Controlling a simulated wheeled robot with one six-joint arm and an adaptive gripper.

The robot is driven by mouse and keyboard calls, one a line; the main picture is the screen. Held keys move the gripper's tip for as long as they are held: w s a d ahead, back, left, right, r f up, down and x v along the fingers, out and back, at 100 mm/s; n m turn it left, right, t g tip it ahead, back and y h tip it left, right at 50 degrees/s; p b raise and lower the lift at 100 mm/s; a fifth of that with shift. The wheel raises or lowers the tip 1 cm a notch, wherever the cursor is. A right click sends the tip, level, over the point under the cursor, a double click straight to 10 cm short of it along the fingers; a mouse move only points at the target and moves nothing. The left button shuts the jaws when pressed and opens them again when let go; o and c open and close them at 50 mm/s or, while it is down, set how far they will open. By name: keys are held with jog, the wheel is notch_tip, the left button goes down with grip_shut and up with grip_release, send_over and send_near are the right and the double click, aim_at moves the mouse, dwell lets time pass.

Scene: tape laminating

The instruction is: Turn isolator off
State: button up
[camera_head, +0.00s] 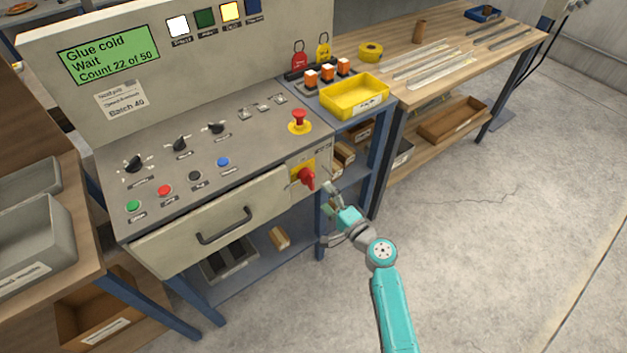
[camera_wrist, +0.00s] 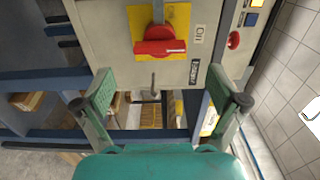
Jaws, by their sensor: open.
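The isolator is a red rotary handle (camera_head: 306,179) on a yellow plate (camera_head: 297,169) at the right end of the console's front. In the wrist view the red handle (camera_wrist: 160,47) sits on its yellow plate (camera_wrist: 178,17), its grip lying roughly crosswise in that picture. Labels are beside it, one reading "On". My gripper (camera_head: 331,196) is just right of and below the handle in the head view, apart from it. In the wrist view my gripper (camera_wrist: 165,90) has its fingers spread wide and empty, with the handle beyond and between them.
A metal stub (camera_wrist: 153,82) shows below the handle in the wrist view. A red emergency stop button (camera_head: 299,120) stands on the console top above the isolator. A drawer handle (camera_head: 224,226) juts out at left. The floor (camera_head: 480,230) at right is clear.

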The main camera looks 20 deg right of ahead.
aim_at(312, 182)
jog(key=x, duration=0.7)
jog(key=c, duration=1.7)
